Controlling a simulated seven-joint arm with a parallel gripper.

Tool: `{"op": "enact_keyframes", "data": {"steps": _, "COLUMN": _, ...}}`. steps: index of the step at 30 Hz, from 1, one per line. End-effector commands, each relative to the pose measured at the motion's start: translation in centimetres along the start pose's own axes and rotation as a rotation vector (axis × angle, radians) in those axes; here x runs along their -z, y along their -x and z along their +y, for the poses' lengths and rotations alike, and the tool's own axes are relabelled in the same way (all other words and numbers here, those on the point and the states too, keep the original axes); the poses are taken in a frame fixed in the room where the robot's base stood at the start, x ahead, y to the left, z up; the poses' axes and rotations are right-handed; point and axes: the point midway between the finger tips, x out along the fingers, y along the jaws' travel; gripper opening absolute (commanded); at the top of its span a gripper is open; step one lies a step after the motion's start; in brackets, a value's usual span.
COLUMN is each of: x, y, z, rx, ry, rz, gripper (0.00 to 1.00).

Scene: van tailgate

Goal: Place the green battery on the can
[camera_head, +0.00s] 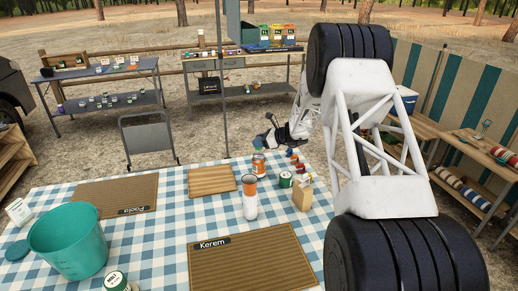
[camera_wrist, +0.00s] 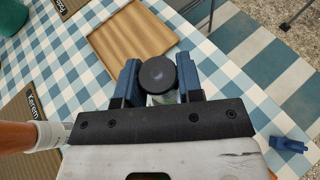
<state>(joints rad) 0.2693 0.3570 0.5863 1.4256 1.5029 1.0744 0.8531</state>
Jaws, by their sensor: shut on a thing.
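My gripper (camera_wrist: 158,80) is shut on a dark round-topped thing (camera_wrist: 158,74), held between its two blue fingers. A sliver of pale, greenish side shows below the dark top; I cannot tell for sure that this is the green battery. In the head view my gripper (camera_head: 268,137) hangs beyond the table's far edge, and what it holds is too small to make out. An orange can (camera_head: 258,163) stands near that edge, nearer the camera than my gripper. A green can (camera_head: 285,179) with a pale top stands to its right. Which can is meant is unclear.
A white bottle (camera_head: 250,204) with an orange top and a tan carton (camera_head: 302,195) stand near the cans. A wooden board (camera_head: 211,180) lies left of them. Two brown mats, one a Kerem mat (camera_head: 250,262), and a teal bucket (camera_head: 70,242) take up the nearer table.

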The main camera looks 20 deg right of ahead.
Motion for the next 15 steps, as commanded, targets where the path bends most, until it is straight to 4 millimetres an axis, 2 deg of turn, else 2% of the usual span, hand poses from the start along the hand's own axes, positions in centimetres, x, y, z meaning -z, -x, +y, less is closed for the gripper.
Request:
{"op": "enact_keyframes", "data": {"steps": 7, "x": 0.4, "y": -0.1, "z": 0.0, "rx": 0.000, "ry": 0.000, "rz": 0.000, "gripper": 0.07}}
{"op": "enact_keyframes", "data": {"steps": 15, "x": 2.8, "y": -1.1, "z": 0.0, "rx": 0.000, "ry": -0.001, "rz": 0.000, "gripper": 0.07}}
